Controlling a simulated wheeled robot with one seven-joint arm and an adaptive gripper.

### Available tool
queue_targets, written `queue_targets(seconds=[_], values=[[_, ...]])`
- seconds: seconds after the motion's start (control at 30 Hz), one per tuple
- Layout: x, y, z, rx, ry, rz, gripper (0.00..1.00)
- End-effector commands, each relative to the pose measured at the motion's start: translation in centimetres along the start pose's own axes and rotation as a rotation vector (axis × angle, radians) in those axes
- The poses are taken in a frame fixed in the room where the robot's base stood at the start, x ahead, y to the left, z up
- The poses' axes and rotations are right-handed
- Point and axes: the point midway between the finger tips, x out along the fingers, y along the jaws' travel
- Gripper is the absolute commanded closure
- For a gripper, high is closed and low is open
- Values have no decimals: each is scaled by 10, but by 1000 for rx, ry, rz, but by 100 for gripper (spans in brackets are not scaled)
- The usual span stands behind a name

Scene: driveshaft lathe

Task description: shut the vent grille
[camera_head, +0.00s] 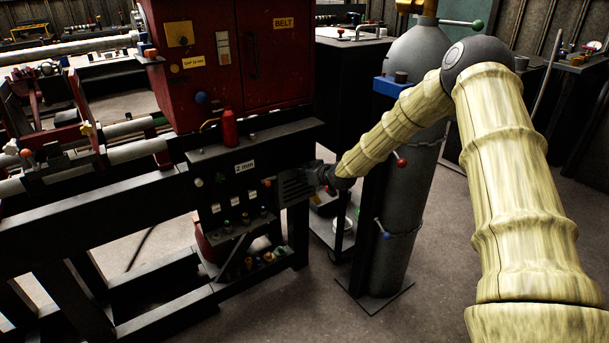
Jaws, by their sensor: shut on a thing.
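The vent grille (294,188) is a small dark slatted panel at the right end of the lathe's black front, below the red cabinet. My gripper (322,177) is at the grille's right side, at the end of my pale sleeved arm. It is shut on the grille at or near its right edge. The fingertips are small and dark here, so the exact grip is hard to see. I cannot tell from this view how far the grille stands from its frame.
The red cabinet (233,55) stands above the grille. A red bottle (229,128) sits on the ledge left of it. A grey gas cylinder (402,190) stands close under my arm, with a low cart (341,232) beside it. Open floor lies at the front.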

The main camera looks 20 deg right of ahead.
Motion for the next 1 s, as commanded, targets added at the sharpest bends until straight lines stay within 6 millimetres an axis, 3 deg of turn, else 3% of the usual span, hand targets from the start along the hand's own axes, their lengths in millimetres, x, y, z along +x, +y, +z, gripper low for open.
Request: queue_targets(seconds=[0.03, 0.07, 0.1, 0.2, 0.63, 1.0], values=[[1, 2, -14, -2, 23, 4, 100], [1, 2, -14, -2, 23, 4, 78], [1, 2, -15, -2, 23, 4, 71], [0, 2, -12, -1, 20, 4, 56], [-6, 1, -7, 0, 10, 1, 56], [-54, 1, -7, 1, 12, 2, 56]])
